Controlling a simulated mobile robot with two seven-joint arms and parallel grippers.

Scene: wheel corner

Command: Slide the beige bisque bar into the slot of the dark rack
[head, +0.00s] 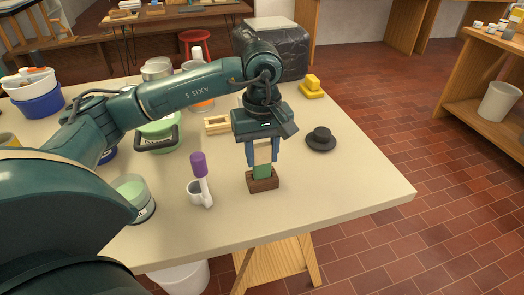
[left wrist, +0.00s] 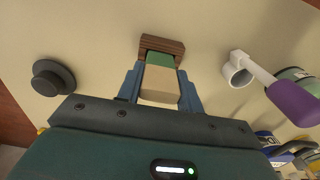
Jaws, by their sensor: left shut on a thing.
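The beige bisque bar (head: 263,152) is upright between the fingers of my left gripper (head: 262,158), which is shut on it. In the left wrist view the bar (left wrist: 158,85) sits between the blue fingers (left wrist: 160,92). A green section (head: 262,171) shows directly below the beige part, in line with it. The small dark brown rack (head: 262,185) stands on the table right under the bar. The green lower end meets the rack's top; how deep it sits in the slot is hidden. My right gripper is not in view.
A black hat-shaped piece (head: 321,139) lies to the right. A green-filled jar (head: 133,195) is farther left. The table's front right (head: 350,195) is clear.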

